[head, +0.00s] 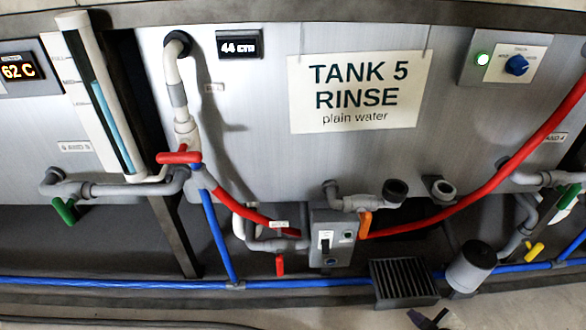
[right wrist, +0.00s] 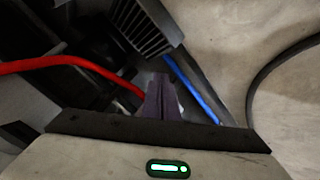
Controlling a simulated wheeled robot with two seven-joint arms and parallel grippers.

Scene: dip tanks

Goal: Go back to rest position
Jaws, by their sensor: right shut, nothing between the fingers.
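My right gripper (head: 430,321) shows at the bottom edge of the head view, right of centre, low in front of the floor grate. Its fingers (right wrist: 161,98) are together and empty in the right wrist view, with the grate and the blue pipe beyond them. It touches nothing that I can see. My left gripper is in neither view. The rinse tank (head: 240,130) stands ahead with a sign (head: 357,91) reading "TANK 5 RINSE plain water".
A grey pump box (head: 332,238), red hose (head: 480,195) and blue pipe (head: 110,284) run along the tank's foot. A dark floor grate (head: 403,283) and a grey cylinder (head: 471,267) stand near my right gripper. Valves have red (head: 179,157), green (head: 65,210), orange (head: 365,224) and yellow (head: 534,251) handles. Concrete floor lies in front.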

